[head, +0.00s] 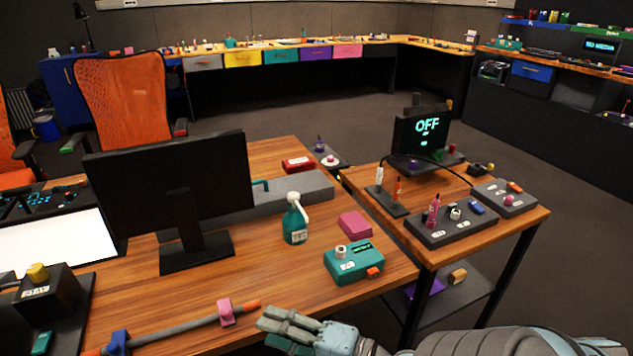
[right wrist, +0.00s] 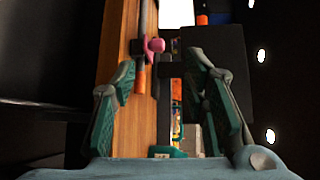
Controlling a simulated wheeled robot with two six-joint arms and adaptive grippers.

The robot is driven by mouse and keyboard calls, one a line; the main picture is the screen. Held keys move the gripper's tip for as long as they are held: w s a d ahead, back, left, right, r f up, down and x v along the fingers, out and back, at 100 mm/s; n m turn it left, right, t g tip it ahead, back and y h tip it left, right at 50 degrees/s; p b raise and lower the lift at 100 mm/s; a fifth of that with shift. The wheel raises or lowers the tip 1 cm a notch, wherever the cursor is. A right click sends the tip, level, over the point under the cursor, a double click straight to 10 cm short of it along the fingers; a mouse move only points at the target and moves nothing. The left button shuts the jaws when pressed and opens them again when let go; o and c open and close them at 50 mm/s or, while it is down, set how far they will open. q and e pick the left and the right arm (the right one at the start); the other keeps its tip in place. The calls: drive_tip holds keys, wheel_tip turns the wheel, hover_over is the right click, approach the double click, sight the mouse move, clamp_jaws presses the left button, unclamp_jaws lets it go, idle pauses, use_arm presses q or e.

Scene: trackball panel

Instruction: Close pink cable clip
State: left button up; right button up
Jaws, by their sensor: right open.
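The pink cable clip (head: 226,312) sits on a grey cable (head: 185,329) near the front edge of the wooden desk in the head view. The cable has an orange end (head: 247,305) just right of the clip. In the right wrist view the pink clip (right wrist: 154,45) shows ahead, between the fingers and beyond them. I cannot tell whether the clip is open. My right gripper (head: 264,330) is open and empty, to the right of the clip and apart from it. My left gripper is not in view.
A blue clip (head: 118,343) sits further left along the cable. A teal box with a knob (head: 354,262), a pink block (head: 355,224), a teal spray bottle (head: 295,222) and a monitor (head: 172,190) stand behind. The desk between the cable and monitor is mostly clear.

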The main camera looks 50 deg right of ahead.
drive_tip(key=p+v, duration=0.3)
drive_tip(key=v, duration=0.4)
drive_tip(key=shift+s+r, duration=0.15)
drive_tip(key=shift+r, duration=0.15)
idle(0.6)
